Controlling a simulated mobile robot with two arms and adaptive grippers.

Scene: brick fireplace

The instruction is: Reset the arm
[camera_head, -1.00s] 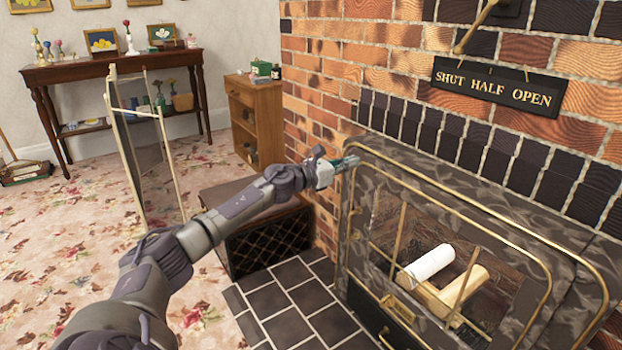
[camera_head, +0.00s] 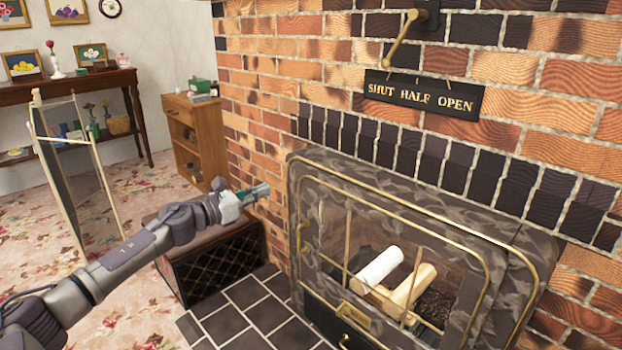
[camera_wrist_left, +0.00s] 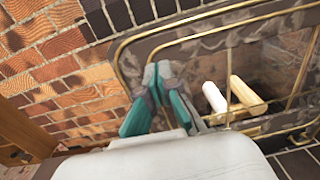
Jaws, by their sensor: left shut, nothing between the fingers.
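My left arm reaches in from the lower left in the head view. My left gripper (camera_head: 258,191) is shut and empty, in front of the brick wall just left of the fireplace frame. In the left wrist view the two teal fingers of the gripper (camera_wrist_left: 158,72) meet at their tips, with nothing between them. The fireplace (camera_head: 300,172) has a marbled dark surround with brass trim, and it also shows in the left wrist view (camera_wrist_left: 205,43). My right gripper does not show.
A dark box (camera_head: 222,270) with a lattice side stands below my left gripper. Logs (camera_head: 412,290) lie behind the fireplace bars. A sign (camera_head: 420,97) hangs under a brass lever (camera_head: 402,42). A folding screen (camera_head: 75,170) and wooden cabinet (camera_head: 197,135) stand at left.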

